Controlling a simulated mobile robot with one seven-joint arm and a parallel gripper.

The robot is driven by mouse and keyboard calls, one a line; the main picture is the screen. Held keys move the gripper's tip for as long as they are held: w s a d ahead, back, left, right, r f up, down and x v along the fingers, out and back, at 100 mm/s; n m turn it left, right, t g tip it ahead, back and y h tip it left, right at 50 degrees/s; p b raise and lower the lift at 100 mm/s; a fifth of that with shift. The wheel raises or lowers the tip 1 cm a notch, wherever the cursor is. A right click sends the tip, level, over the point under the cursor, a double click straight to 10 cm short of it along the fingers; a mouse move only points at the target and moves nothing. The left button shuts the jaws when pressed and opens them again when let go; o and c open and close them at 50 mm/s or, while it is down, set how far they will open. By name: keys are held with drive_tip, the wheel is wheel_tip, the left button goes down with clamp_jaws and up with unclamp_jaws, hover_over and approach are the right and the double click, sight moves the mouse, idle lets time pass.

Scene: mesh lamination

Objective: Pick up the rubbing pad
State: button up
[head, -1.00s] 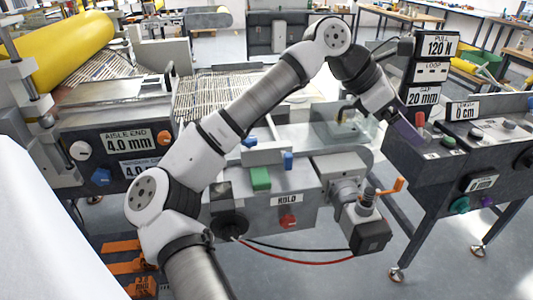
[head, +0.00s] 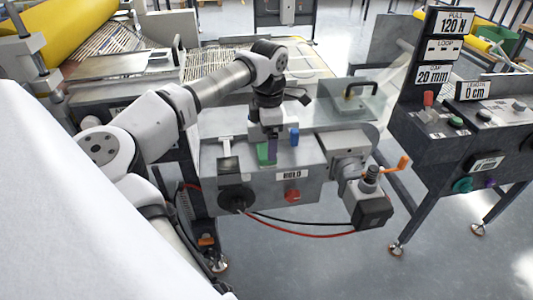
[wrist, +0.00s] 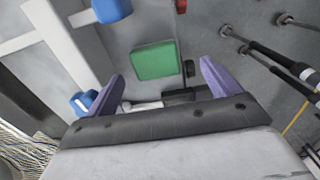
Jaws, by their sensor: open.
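A green block (head: 263,152), which looks like the rubbing pad, sits on the grey metal station below my gripper. In the wrist view the green block (wrist: 154,60) lies ahead of and between my two purple fingers, untouched as far as I can see. My gripper (wrist: 162,70) is open and empty, with its fingers spread wider than the block. In the head view my gripper (head: 270,138) points down at the block and hides part of it.
A blue knob (head: 294,136) stands just right of the block, and a red knob (head: 292,196) is on the station front. In the wrist view, blue knobs (wrist: 112,10) (wrist: 83,102) are at the left. A clear plate with a dark handle (head: 362,91) is at right.

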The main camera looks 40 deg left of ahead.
sight(262, 149)
drive_tip(key=shift+w+a+f+p, duration=0.15)
drive_tip(key=shift+f+p, duration=0.3)
drive_tip(key=shift+f, duration=0.95)
drive_tip(key=shift+a+f+p, duration=0.2)
drive_tip(key=shift+f+p, duration=0.25)
drive_tip(key=shift+f, duration=0.9)
drive_tip(key=c, duration=1.1)
